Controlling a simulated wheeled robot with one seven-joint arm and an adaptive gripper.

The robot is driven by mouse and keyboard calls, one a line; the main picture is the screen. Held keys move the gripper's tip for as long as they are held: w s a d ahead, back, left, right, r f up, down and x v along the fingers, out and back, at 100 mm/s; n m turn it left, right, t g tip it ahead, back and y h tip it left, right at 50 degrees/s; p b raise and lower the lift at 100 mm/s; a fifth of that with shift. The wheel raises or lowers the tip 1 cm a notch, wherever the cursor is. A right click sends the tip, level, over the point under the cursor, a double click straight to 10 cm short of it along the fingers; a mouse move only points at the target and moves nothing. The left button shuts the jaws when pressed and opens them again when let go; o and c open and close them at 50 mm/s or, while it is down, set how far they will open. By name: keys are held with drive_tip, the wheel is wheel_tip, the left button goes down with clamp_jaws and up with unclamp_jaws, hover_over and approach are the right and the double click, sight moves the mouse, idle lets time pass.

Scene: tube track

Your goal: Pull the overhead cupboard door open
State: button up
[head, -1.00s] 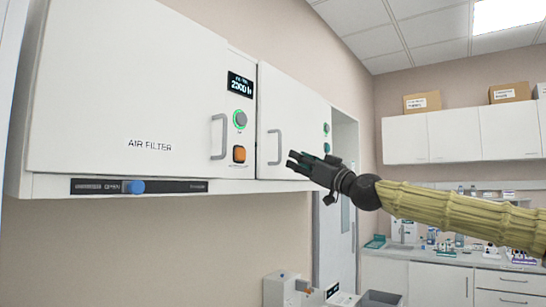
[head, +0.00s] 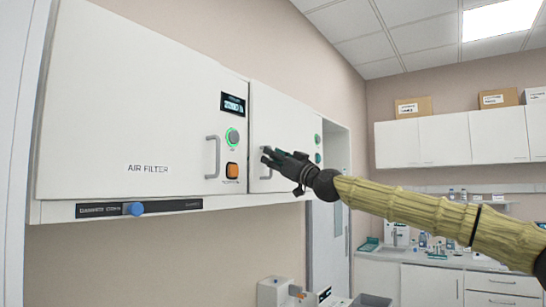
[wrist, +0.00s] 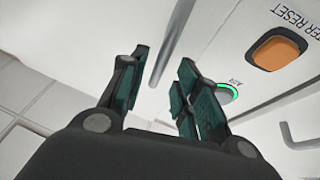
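The overhead cupboard has a white left door (head: 130,110) marked AIR FILTER and a white right door (head: 292,118). Both look shut. The left door's grey handle (head: 212,158) is clear of my gripper. The right door's grey handle (head: 268,136) is partly hidden behind my gripper (head: 266,156), which is at that door's left edge. In the wrist view my gripper (wrist: 162,82) is open, with dark green finger pads. A grey handle bar (wrist: 173,45) shows in the gap between the fingers; contact cannot be told.
Between the doors is a panel with a display (head: 233,104), a green-ringed button (head: 232,137) and an orange switch (head: 232,170). A counter (head: 415,258) and wall cupboards (head: 450,140) stand farther back.

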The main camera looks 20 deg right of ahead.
drive_tip(key=shift+w+a+f, duration=0.15)
drive_tip(key=shift+w+f, duration=0.2)
drive_tip(key=shift+w, duration=0.25)
drive_tip(key=shift+w+a+f, duration=0.1)
drive_tip(key=shift+w+f, duration=0.2)
drive_tip(key=shift+w, duration=0.25)
drive_tip(key=shift+s+d+r, duration=0.1)
drive_tip(key=shift+s+d, duration=0.1)
drive_tip(key=shift+s, duration=0.1)
drive_tip(key=shift+c, duration=1.2)
drive_tip(key=shift+a, duration=0.25)
clamp_jaws()
drive_tip(key=shift+d, duration=0.15)
